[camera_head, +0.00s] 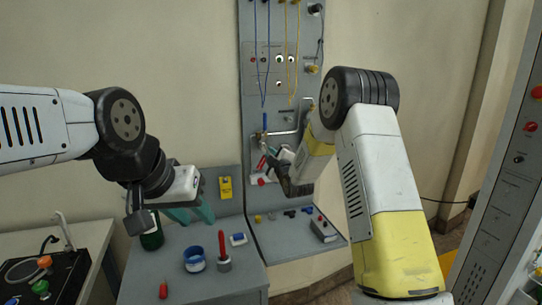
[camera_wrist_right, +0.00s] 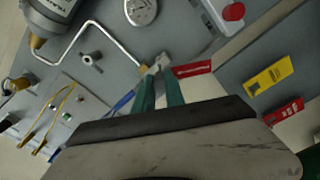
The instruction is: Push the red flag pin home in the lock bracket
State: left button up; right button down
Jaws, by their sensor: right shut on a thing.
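The red flag pin shows in the right wrist view as a red flag with white lettering (camera_wrist_right: 192,69), and a small red piece shows in the head view (camera_head: 262,162). My right gripper (camera_wrist_right: 158,85) is shut on the pin, its green fingers close together at the flag's left end, in front of the grey panel. The lock bracket cannot be made out clearly; a small pale metal part shows at the fingertips. I cannot tell how deep the pin sits. My left gripper (camera_head: 190,214) hangs over the bench's back left, away from the panel; its finger gap is unclear.
A bent metal rod (camera_wrist_right: 100,35) and a round gauge (camera_wrist_right: 141,10) are close to my right fingers. A yellow tag (camera_wrist_right: 268,75) and another red tag (camera_wrist_right: 284,111) lie nearby. A blue-and-white cup (camera_head: 194,260) and a red-handled tool (camera_head: 223,250) stand on the bench (camera_head: 200,290).

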jog(key=shift+x, duration=2.75)
dwell(0.6)
jog(key=c, duration=1.3)
grip_release()
jog(key=s+d+r+m+g+h, duration=0.1)
jog(key=s+d+r+m+g, duration=0.2)
jog(key=s, duration=0.5)
jog(key=s+d+r+m+h, duration=0.1)
jog(key=s+d+r+m, duration=0.2)
jog(key=s+d, duration=0.35)
jog(key=s+d+r+m+g+h, duration=0.1)
jog(key=s+d+r+m+g, duration=0.15)
jog(key=s, duration=0.75)
jog(key=s+d+m+g, duration=0.1)
jog(key=s+m, duration=0.1)
jog(key=s, duration=0.7)
jog(key=s+d+f+m+g, duration=0.1)
jog(key=s+m+g, duration=0.1)
jog(key=s, duration=0.7)
jog(key=s+d+f+m+g, duration=0.1)
jog(key=s+d+m+g, duration=0.1)
jog(key=s, duration=0.8)
jog(key=shift+m+g, duration=0.25)
